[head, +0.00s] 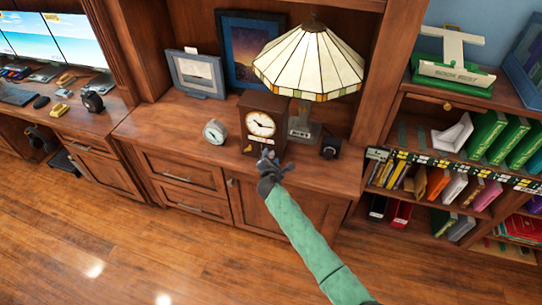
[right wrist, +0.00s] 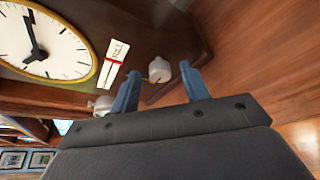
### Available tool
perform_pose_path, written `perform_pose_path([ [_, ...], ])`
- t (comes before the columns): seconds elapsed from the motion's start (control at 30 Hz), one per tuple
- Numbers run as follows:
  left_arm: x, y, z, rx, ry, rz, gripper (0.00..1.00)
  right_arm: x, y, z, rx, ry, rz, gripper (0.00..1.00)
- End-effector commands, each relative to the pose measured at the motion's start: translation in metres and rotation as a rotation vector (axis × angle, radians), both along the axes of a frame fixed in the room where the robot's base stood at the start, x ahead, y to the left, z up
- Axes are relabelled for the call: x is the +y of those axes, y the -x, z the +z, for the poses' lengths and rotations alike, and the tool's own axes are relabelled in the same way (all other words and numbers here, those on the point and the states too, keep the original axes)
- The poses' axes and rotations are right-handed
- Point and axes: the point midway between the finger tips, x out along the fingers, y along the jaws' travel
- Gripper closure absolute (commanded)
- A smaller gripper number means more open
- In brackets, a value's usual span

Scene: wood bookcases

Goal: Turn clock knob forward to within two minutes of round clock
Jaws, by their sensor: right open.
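A dark wooden clock (head: 254,140) with a cream, gold-rimmed face stands on the cabinet top. A small round clock (head: 215,132) with a pale face stands to its left; its time is too small to read. My right gripper (head: 267,155) is at the wooden clock's lower front. In the right wrist view its open fingers (right wrist: 161,74) point at the clock's front, and a pale knob (right wrist: 160,70) shows between the fingertips. I cannot tell whether they touch it. The clock face (right wrist: 45,42) with two black hands fills the upper left. My left gripper is not in view.
A lamp (head: 308,62) with a glass shade stands close behind and right of the clock. A small black object (head: 330,147) sits to the right. A white label with a red line (right wrist: 112,62) is beside the face. Another pale knob (right wrist: 104,104) is partly hidden by a finger.

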Motion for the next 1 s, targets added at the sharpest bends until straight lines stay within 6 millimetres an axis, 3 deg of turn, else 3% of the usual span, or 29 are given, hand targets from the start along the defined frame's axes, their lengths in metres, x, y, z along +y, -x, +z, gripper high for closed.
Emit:
perform_pose_path([
  [0.4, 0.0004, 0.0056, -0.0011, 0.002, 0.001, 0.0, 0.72, -0.0002, -0.0069, -0.0026, 0.001, 0.0, 0.001, 0.54],
  [0.63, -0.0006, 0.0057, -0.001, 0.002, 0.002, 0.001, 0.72, -0.0004, -0.0069, -0.0026, 0.001, 0.0, 0.001, 0.99],
  [1.0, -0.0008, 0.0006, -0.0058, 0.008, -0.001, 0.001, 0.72, -0.0007, -0.0067, -0.0053, -0.008, -0.028, 0.001, 0.99],
])
